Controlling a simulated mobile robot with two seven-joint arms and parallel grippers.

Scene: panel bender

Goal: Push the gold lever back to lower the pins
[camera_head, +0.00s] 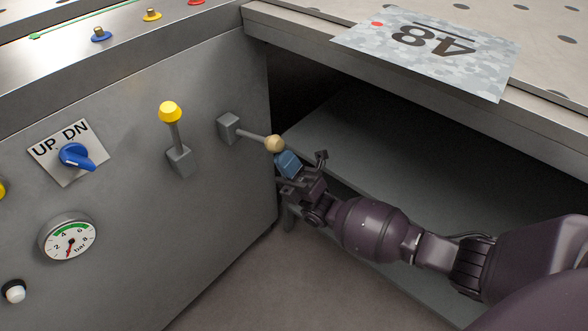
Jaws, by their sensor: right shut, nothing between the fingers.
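The gold lever (275,143) shows as a pale gold ball on a thin grey rod. The rod comes out to the right from a small grey block on the machine's front panel. My right gripper (286,160) is shut and empty, with its blue fingertips just below and to the right of the ball. The fingertips look very near or against the ball; I cannot tell whether they touch. The pins cannot be picked out for certain. My left gripper is not in view.
A yellow-knobbed lever (170,112) stands left of the gold lever. A blue UP/DN switch (76,156) and a pressure gauge (68,239) sit further left. A sheet marked 48 (425,50) lies on the table, overhanging its front edge. An open dark recess lies below.

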